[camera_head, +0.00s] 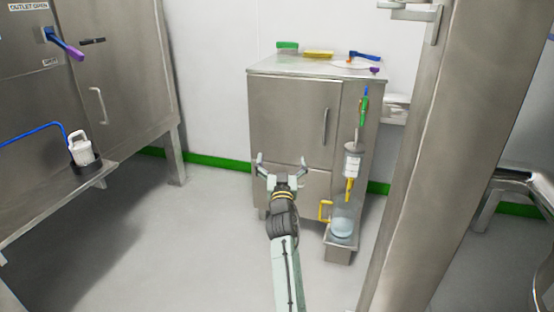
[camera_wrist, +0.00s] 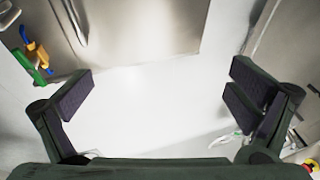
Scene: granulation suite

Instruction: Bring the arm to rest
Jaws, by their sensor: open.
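My gripper (camera_head: 281,165) is open and empty in the head view, stretched forward in front of the lower part of a steel cabinet (camera_head: 292,115). In the wrist view my gripper (camera_wrist: 160,95) shows its two dark finger pads wide apart, with nothing between them but a pale surface behind. The steel cabinet front (camera_wrist: 140,35) shows at the top of the wrist view. I cannot tell the exact gap between my fingers and the cabinet.
A steel post (camera_head: 430,130) stands at right. Floor between is clear.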

